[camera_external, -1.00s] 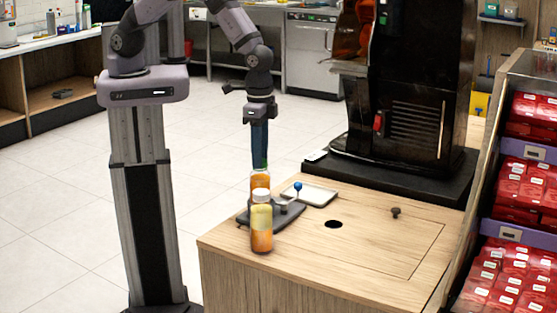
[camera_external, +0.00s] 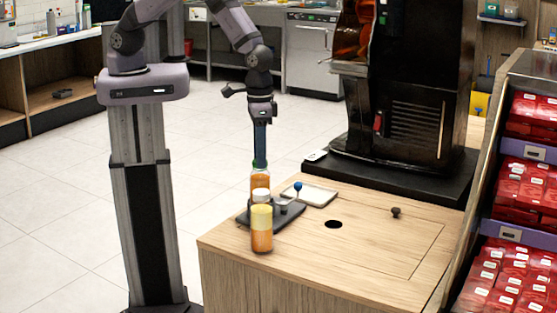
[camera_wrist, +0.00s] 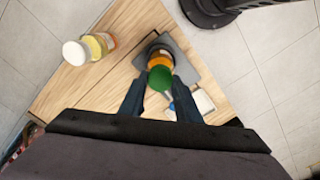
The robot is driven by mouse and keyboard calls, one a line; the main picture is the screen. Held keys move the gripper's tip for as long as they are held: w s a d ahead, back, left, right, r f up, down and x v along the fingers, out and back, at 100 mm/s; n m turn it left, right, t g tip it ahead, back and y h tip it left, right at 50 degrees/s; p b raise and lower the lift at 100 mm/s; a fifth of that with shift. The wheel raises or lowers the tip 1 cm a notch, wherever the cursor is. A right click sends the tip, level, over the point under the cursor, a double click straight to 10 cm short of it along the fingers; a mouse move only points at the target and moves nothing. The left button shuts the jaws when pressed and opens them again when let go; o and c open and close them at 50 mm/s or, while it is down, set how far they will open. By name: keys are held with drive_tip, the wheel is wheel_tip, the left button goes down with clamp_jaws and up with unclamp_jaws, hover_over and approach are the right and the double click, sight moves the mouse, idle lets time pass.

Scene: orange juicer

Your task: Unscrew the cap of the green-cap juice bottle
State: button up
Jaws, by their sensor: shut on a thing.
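The green-cap juice bottle (camera_external: 260,180) stands upright at the near left of the wooden counter, on a dark base plate, partly hidden behind a white-cap bottle (camera_external: 262,229). Its green cap (camera_wrist: 160,78) shows from above in the wrist view. My gripper (camera_external: 260,160) points straight down over this bottle, with its fingers shut on the green cap. Whether the cap has come loose from the neck cannot be told. In the wrist view the white-cap bottle (camera_wrist: 90,48) stands to the left, apart from my fingers.
The dark base plate (camera_external: 291,216) carries a small metal post. A white tray (camera_external: 318,194) and a blue-knobbed item (camera_external: 298,187) lie close on the right. A black juicer machine (camera_external: 410,100) stands at the back. The counter's right part, with a round hole (camera_external: 334,224), is mostly clear.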

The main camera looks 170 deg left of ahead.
drive_tip(key=n, duration=0.5)
idle(0.4)
drive_tip(key=n, duration=0.5)
drive_tip(key=shift+p, duration=0.4)
drive_tip(key=o, duration=1.6)
drive_tip(key=shift+c, duration=0.2)
drive_tip(key=shift+r, duration=0.1)
drive_tip(key=shift+r+p, duration=1.35)
drive_tip(key=shift+r, duration=0.35)
